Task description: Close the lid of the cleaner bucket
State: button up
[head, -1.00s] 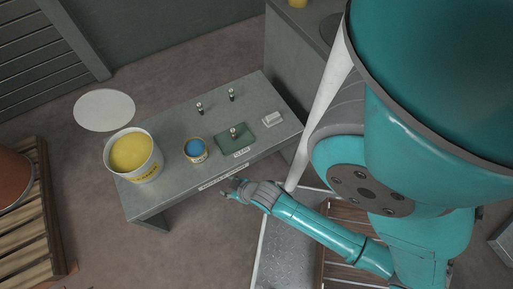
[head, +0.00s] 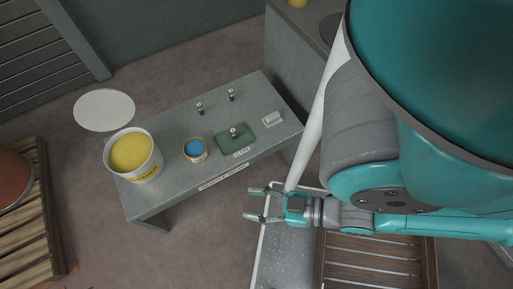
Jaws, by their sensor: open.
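The cleaner bucket (head: 146,170) is white with a yellow label and stands at the left end of the grey table. Its top is open and shows yellow contents. The lid (head: 104,108) is a pale round disc just beyond the bucket's far left rim, swung open; its lower edge comes close to the rim, and I cannot make out a hinge. My gripper (head: 252,204) is open and empty, in front of the table's near edge, well to the right of the bucket and touching nothing. Its two fingers point left.
On the table (head: 165,196) stand a small can with blue contents (head: 195,152), a green tray (head: 246,143) with a small bottle, two more small bottles and a white block (head: 272,119). A wooden pallet (head: 42,236) lies at left. Floor is clear before the table.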

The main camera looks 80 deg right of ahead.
aim_at(105, 110)
jog(key=i+j, duration=0.35)
jog(key=i+j+z, duration=0.2)
jog(key=z, duration=1.55)
jog(key=i+j, duration=0.35)
jog(key=j, duration=0.2)
